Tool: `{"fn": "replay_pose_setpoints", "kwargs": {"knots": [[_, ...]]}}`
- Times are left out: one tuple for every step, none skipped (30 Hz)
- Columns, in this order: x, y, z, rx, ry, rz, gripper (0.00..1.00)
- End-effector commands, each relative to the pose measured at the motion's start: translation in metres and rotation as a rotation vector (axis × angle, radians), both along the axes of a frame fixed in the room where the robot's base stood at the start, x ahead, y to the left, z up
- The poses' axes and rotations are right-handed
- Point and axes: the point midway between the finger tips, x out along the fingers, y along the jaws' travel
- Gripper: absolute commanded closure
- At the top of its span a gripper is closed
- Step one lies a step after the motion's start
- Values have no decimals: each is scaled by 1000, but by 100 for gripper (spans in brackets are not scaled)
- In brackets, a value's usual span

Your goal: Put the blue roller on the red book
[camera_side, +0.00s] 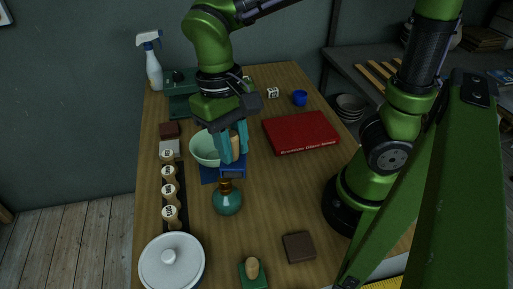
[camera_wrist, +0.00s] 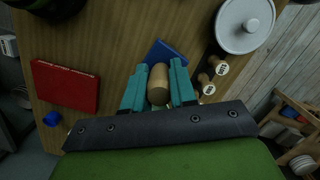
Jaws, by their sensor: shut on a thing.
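My gripper (camera_side: 232,158) is shut on the light wooden handle of the blue roller, with a teal finger on each side; the wrist view shows my gripper (camera_wrist: 158,90) around it too. The blue roller (camera_side: 232,172) shows its blue base below the fingers, and in the wrist view its blue part (camera_wrist: 168,48) shows beyond the handle. I cannot tell whether the base touches the table. The red book (camera_side: 300,132) lies flat and closed to the right of my gripper; the wrist view shows the red book (camera_wrist: 66,88) at left. Its cover is bare.
A pale green bowl (camera_side: 203,150) stands close left of my gripper. Several wooden stamps (camera_side: 169,191) line the left. A blue cup (camera_side: 300,98) and a white die (camera_side: 273,92) stand behind the book. Table between roller and book is clear.

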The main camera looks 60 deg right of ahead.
Motion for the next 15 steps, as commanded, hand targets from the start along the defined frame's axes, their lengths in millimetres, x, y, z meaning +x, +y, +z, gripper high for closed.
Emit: {"fn": "replay_pose_setpoints", "kwargs": {"knots": [[10,-16,0,0,0,-71,100],[16,-25,0,0,0,-110,100],[23,-38,0,0,0,-166,100],[28,-49,0,0,-1,-211,100],[32,-61,0,0,-1,-259,100],[38,-77,0,0,-1,-323,100],[42,-90,0,0,-1,-372,100],[45,-103,0,0,-1,-421,100],[48,-120,0,0,-1,-487,100],[49,-133,0,0,-1,-535,100],[50,-146,0,0,-1,-585,100],[51,-164,0,0,-1,-649,100],[50,-177,0,0,-1,-698,100],[49,-190,0,0,-1,-746,100],[47,-207,0,0,-1,-812,100]]}}
